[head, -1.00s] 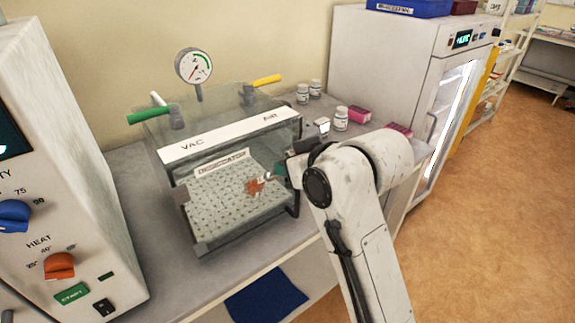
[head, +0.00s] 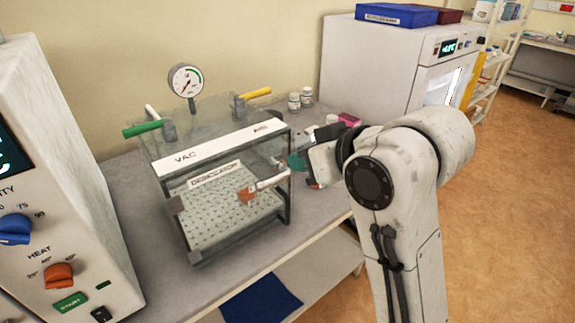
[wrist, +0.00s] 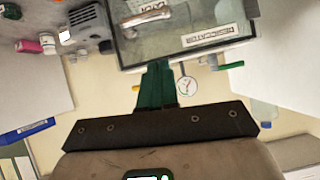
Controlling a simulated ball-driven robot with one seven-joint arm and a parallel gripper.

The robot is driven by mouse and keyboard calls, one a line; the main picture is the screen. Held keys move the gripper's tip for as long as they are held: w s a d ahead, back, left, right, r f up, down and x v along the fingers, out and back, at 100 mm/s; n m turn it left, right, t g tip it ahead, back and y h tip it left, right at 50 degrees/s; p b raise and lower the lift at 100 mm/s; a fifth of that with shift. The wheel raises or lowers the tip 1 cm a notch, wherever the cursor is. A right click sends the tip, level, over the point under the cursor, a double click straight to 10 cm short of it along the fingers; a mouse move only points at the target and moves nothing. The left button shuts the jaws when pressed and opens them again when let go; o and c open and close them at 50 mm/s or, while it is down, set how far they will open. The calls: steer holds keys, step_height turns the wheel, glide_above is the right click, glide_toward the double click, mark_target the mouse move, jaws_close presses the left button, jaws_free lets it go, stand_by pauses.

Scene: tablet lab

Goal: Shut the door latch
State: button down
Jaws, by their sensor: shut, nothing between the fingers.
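The desiccator (head: 215,147) is a clear box with a white top strip on the bench. Its clear front door appears closed against the box. The door latch (head: 268,183) is a pale metal lever with an orange-red end, slanting across the right part of the front. The lever also shows in the wrist view (wrist: 147,17) at the top. My gripper (head: 298,163) is right of the latch, near the box's right front edge, apart from the lever. In the wrist view, its green fingers (wrist: 155,72) are together and empty, pointing at the box.
A green-handled valve (head: 143,129) and a yellow-handled valve (head: 253,94) stand on top, with a pressure gauge (head: 186,80) behind. A white machine (head: 75,200) stands close at the left. Bottles (head: 301,98) and a pink box (head: 348,119) lie behind my arm.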

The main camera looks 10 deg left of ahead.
steer(key=shift+v, duration=1)
steer(key=s+d+f+m+g+h, duration=0.1)
steer(key=s+d+f+m+h, duration=0.2)
steer(key=d+f, duration=0.7)
steer(key=s+d+f+m+h, duration=0.1)
steer(key=s+d+f+m, duration=0.35)
steer(key=f, duration=0.95)
steer(key=s+d+f+m+g+h, duration=0.1)
steer(key=s+d+f+g+h, duration=0.1)
steer(key=s+d+f, duration=0.5)
steer(key=s+d+f+m+g+h, duration=0.2)
steer(key=s+d+f, duration=0.5)
steer(key=s+d, duration=0.5)
steer(key=s+h, duration=0.1)
steer(key=s, duration=0.5)
steer(key=shift+f, duration=0.15)
